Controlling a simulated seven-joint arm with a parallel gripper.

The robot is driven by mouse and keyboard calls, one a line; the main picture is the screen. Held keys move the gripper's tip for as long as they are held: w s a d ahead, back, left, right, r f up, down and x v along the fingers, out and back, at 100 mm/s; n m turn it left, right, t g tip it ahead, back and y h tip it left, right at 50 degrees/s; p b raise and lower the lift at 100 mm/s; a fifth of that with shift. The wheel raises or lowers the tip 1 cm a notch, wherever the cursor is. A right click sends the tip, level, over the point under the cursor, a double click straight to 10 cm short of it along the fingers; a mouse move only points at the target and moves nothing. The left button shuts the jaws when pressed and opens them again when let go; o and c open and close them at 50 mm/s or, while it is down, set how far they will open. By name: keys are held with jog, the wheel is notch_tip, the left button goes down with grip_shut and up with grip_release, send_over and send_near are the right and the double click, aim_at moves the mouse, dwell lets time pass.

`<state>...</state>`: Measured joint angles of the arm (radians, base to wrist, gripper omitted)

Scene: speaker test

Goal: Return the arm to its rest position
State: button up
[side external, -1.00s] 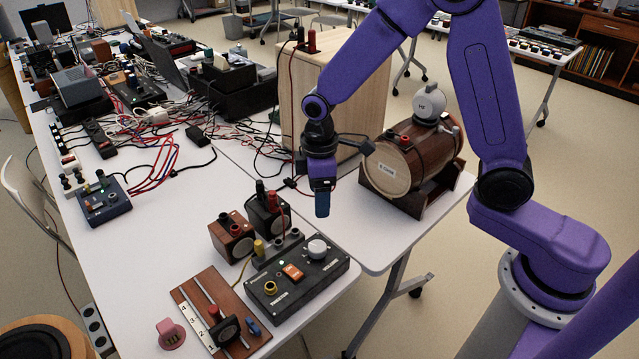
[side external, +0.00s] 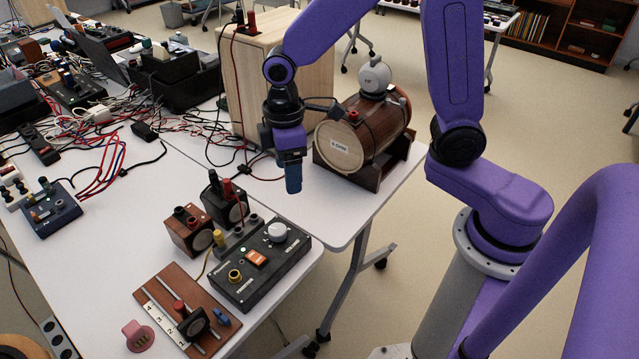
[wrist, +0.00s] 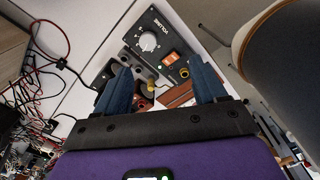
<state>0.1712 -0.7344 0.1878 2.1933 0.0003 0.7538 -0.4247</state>
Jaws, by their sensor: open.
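My purple arm is bent at the elbow, with its lower part hanging down over the work. My gripper (side external: 293,184) points downward above the table, close to the wooden barrel (side external: 352,142) and in front of the tall wooden box. In the wrist view its two blue fingers (wrist: 160,88) stand wide apart. No object shows held between them. The black control box (side external: 262,262) lies below and nearer the camera. Its white volume knob (wrist: 149,41) shows beyond the fingers in the wrist view. No marker of a rest position shows.
Two small speakers (side external: 188,234) stand beside the control box, with a brown slider board (side external: 187,291) in front. The tall wooden box (side external: 290,72) stands behind my gripper. Tangled cables (side external: 112,150) and devices cover the left and back. A bare white table strip (side external: 120,215) lies at left.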

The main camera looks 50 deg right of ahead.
jog(key=s+d+r, duration=0.1)
jog(key=s+d, duration=0.1)
jog(key=s, duration=0.5)
jog(key=s+d+r, duration=0.2)
jog(key=s+d, duration=0.1)
jog(key=s, duration=0.4)
jog(key=s+d+r+n, duration=0.1)
jog(key=s+d, duration=0.1)
jog(key=s, duration=0.5)
jog(key=shift+d+r, duration=0.25)
jog(key=shift+d, duration=0.1)
